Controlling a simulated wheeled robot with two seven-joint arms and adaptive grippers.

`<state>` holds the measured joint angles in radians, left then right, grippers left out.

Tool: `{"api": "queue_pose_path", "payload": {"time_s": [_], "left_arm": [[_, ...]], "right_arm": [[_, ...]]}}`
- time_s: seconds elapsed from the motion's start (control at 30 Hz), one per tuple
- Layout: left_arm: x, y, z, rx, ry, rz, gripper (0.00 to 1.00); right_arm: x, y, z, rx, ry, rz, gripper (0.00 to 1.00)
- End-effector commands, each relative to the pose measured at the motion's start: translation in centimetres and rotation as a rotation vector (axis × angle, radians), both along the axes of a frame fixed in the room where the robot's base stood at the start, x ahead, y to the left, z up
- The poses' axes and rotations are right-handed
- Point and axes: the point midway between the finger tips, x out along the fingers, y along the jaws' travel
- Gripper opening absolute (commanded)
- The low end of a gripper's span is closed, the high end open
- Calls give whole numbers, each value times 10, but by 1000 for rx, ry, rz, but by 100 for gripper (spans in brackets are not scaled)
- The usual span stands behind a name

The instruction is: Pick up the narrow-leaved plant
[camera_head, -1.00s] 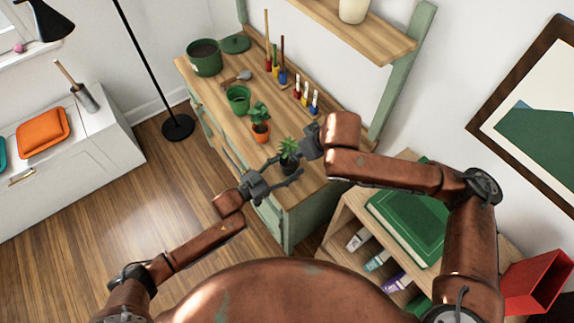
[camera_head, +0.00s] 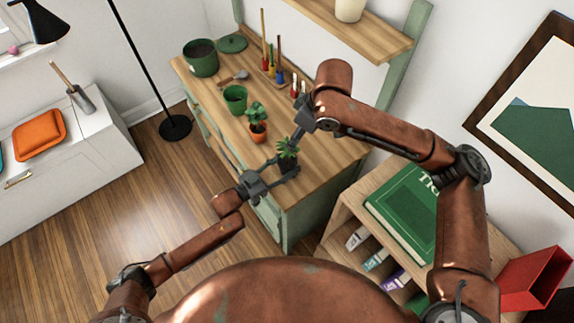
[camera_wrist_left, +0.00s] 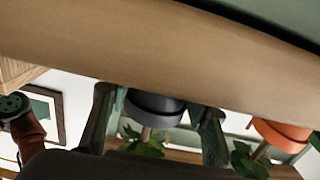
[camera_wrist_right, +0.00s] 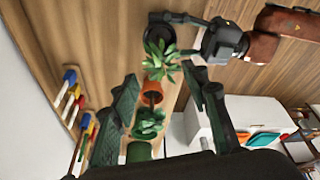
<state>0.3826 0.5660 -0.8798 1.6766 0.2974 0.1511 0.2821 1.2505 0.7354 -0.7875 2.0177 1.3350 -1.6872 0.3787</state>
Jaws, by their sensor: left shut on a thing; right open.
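The narrow-leaved plant (camera_head: 287,148) has thin pointed green leaves and a dark grey pot, at the near end of the wooden-topped bench. My left gripper (camera_head: 288,165) comes in from the left, shut around the pot. In the left wrist view the pot (camera_wrist_left: 155,103) sits between the two fingers, upside down in the picture. Whether it touches the bench top is unclear. My right gripper (camera_wrist_right: 160,82) is open and empty; its wrist view looks down between its fingers toward the plant (camera_wrist_right: 160,50). In the head view it is above and right of the leaves.
A broad-leaved plant in an orange pot (camera_head: 258,133) stands just beyond on the bench (camera_head: 325,155). Further back are an empty green pot (camera_head: 235,99), a trowel, a large soil-filled pot (camera_head: 202,58) and tools. A shelf unit with a green book (camera_head: 405,215) stands right of the bench.

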Motion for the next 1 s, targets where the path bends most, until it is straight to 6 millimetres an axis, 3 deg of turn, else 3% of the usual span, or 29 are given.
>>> {"api": "queue_pose_path", "payload": {"time_s": [0.13, 0.27, 0.6, 0.87, 1.0], "left_arm": [[0, 0, -1, 1, 1, 1, 21], [0, 0, -1, 1, 1, 1, 21], [0, 0, -1, 1, 1, 1, 21], [0, 0, -1, 1, 1, 1, 21], [0, 0, -1, 1, 1, 1, 21]], "right_arm": [[1, 4, 19, -16, 39, 137, 42], [-1, 8, 19, -20, 57, 196, 42], [5, 21, -32, -20, 56, 202, 42], [8, 24, -46, -21, 56, 200, 42], [12, 27, -63, -21, 58, 202, 42]]}}
